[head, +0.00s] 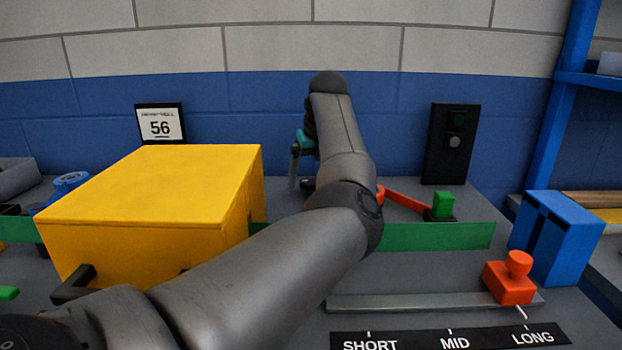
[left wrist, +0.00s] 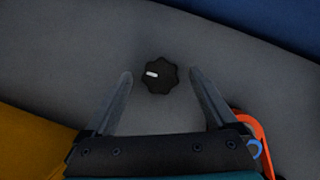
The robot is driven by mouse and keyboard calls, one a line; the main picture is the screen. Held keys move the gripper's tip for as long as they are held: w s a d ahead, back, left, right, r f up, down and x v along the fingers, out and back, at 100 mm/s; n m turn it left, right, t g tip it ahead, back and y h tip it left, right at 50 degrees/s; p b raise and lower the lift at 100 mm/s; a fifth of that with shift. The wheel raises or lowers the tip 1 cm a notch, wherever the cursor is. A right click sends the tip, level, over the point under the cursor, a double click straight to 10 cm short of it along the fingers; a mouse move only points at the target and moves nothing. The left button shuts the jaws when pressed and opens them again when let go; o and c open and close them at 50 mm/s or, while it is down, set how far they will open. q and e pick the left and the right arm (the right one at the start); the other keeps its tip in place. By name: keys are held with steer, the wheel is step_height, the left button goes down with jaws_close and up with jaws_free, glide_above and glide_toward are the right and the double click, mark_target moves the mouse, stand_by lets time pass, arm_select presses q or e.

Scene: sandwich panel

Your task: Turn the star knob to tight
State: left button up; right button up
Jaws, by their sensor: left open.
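The star knob (left wrist: 160,78) is black with a lobed rim and a white mark that points left in the left wrist view. It sits on the grey panel surface (left wrist: 60,65). My left gripper (left wrist: 161,74) is open, with one finger on each side of the knob and visible gaps between fingers and knob. In the head view my left gripper (head: 294,180) points down behind my forearm, and the knob cannot be made out clearly there. No tight or loose label is readable. My right gripper is in neither view.
A large yellow box (head: 150,190) stands left of my arm. A green strip (head: 440,237) and a red lever (head: 403,200) lie to the right. A red slider (head: 510,283) is at LONG. A blue block (head: 556,237) stands far right.

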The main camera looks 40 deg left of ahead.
arm_select(q)
steer(key=c, duration=1.4)
steer(key=shift+o, duration=0.2)
